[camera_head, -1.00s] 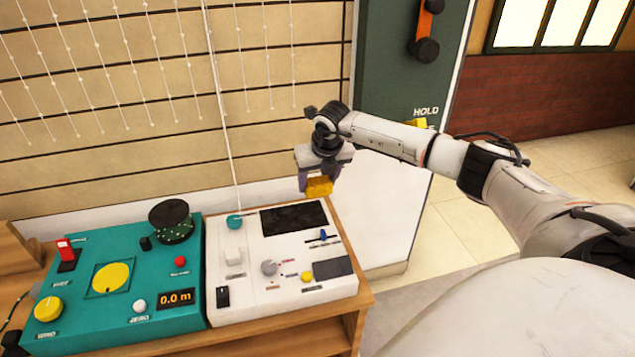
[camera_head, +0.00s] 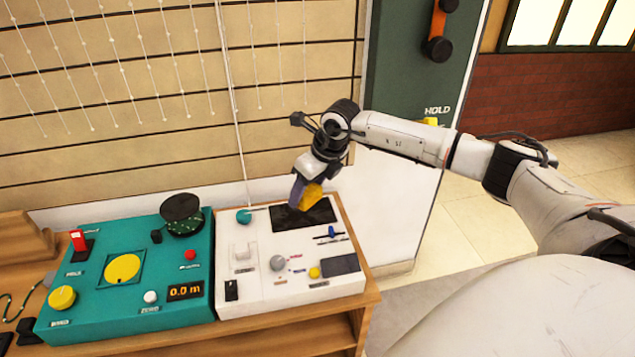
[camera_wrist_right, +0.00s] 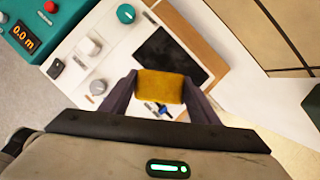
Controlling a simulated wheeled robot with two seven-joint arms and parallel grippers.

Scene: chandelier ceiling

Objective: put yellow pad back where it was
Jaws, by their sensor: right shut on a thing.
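The yellow pad (camera_head: 312,194) is a small block held between the fingers of my right gripper (camera_head: 304,192), above the white panel (camera_head: 262,292). In the right wrist view the pad (camera_wrist_right: 160,87) sits between the two fingertips, in front of a black rectangle (camera_wrist_right: 172,55) on the panel. In the head view the black rectangle (camera_head: 318,219) lies just below the pad, partly hidden by the gripper. I cannot tell whether the pad touches it. My left gripper is not in view.
A teal box (camera_head: 110,312) with a yellow disc, a dark reel (camera_head: 182,213) and a "0.0 m" display stands left of the white panel. Both are on a wooden table (camera_head: 280,332). A slatted wall with hanging cords is behind. A green board marked HOLD (camera_head: 405,85) stands at the back right.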

